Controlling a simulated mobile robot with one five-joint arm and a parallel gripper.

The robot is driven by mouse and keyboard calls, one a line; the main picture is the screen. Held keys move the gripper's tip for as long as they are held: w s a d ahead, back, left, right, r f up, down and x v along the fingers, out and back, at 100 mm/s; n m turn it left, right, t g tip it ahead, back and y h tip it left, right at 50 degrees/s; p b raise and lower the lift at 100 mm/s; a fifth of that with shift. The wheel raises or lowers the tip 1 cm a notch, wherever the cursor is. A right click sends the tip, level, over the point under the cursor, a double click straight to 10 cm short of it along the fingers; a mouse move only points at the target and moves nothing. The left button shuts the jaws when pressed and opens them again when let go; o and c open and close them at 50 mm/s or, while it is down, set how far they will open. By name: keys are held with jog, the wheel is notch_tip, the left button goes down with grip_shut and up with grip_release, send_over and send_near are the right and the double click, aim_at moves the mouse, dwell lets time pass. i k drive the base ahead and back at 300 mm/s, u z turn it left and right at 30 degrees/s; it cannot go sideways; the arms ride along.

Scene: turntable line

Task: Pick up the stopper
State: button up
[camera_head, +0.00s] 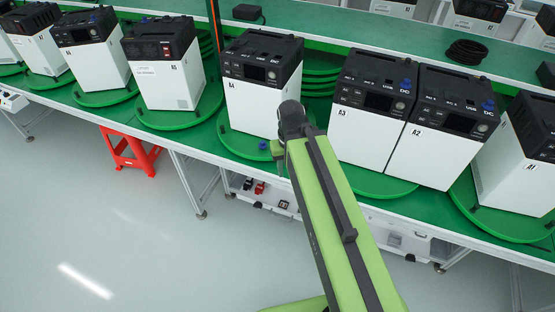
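Similar blue pieces sit on top of the two units to the right, one on the nearer-left unit (406,85) and one on the other (487,105). My green arm reaches up from the bottom of the picture to the table edge. My gripper (277,150) is mostly hidden behind the arm, just right of the blue piece on the table. Its fingers cannot be made out, nor whether they touch anything.
White units with black tops stand on round green turntables (160,118) along the green bench. The middle unit (255,105) and the unit marked A3 (362,140) stand close on both sides of my arm. A red stool (130,152) is under the bench. The floor in front is clear.

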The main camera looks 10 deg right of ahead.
aim_at(262, 145)
jog(key=u, duration=0.25)
jog(key=i, duration=0.75)
jog(key=u, duration=1.6)
jog(key=k, duration=0.5)
jog(key=z, duration=0.05)
jog(key=i, duration=0.5)
jog(key=u, duration=0.05)
